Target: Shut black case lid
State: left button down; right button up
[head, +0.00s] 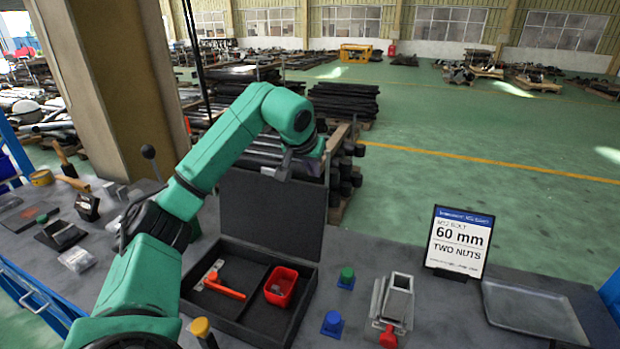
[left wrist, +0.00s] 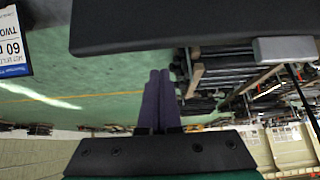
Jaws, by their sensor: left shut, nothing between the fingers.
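The black case (head: 262,338) stands open on the grey workbench, with its lid (head: 272,210) raised about upright at the back. Inside are an orange-handled tool (head: 225,290) and a red bin (head: 282,286). My left gripper (head: 284,168) is at the lid's top edge, with its arm passing over the case's left side. In the left wrist view, my left gripper's two fingers (left wrist: 158,75) are together and empty. A dark panel that looks like the lid (left wrist: 180,25) spans the top there, close to the fingertips. I cannot tell whether they touch. My right gripper is not in view.
Right of the case are a green-topped block (head: 346,278), a blue block (head: 332,323) and a grey metal fixture (head: 393,303). A sign (head: 458,242) and a shallow tray (head: 533,310) stand further right. Hand tools lie at the left. Pipe stacks stand behind the bench.

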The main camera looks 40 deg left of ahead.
pick_arm(q)
jog(key=s, duration=0.2)
jog(key=s+d+f, duration=0.1)
jog(key=shift+s, duration=0.15)
jog(key=shift+w, duration=0.3)
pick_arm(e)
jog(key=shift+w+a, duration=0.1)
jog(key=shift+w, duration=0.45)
pick_arm(q)
jog(key=shift+s+b, duration=0.1)
jog(key=shift+b, duration=0.2)
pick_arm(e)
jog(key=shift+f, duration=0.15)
